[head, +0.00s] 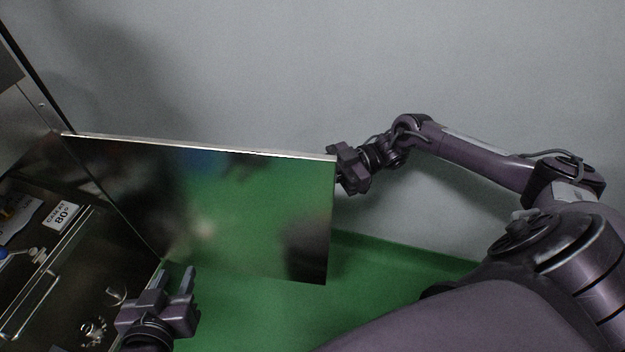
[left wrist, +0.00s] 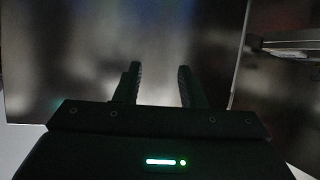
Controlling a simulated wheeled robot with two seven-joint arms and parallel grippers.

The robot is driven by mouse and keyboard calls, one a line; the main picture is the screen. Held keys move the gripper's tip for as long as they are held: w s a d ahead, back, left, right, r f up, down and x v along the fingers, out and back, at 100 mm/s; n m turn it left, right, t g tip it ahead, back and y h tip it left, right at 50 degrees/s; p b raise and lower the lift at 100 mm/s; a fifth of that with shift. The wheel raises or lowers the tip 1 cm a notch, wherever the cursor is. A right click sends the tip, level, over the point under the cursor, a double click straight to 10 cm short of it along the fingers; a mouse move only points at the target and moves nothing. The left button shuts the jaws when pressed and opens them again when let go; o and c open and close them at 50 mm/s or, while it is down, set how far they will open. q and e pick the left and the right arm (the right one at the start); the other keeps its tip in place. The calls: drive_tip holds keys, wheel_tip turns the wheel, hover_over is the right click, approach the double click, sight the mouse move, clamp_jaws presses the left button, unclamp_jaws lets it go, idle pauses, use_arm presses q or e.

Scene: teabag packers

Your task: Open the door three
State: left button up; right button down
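A mirror-like metal door panel (head: 240,215) stands swung out from the machine at the left. No number on it shows. My right gripper (head: 342,168) is at the panel's free right edge. Its fingers are partly hidden by the panel, and I cannot tell whether they touch it. My left gripper (head: 177,278) is near the panel's lower left part, with its two fingers apart and nothing between them. In the left wrist view, the open fingers (left wrist: 157,85) point toward a dark shiny surface (left wrist: 90,50).
The machine's dark interior at the left holds a metal rail (head: 40,275), a label reading 80° (head: 62,215) and small fittings (head: 95,330). A grey wall (head: 270,60) stands behind the panel. Bare green floor (head: 260,320) lies below it.

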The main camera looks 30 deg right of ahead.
drive_tip(key=c, duration=1.6)
unclamp_jaws()
drive_tip(key=shift+a, duration=0.1)
drive_tip(key=shift+c, duration=0.2)
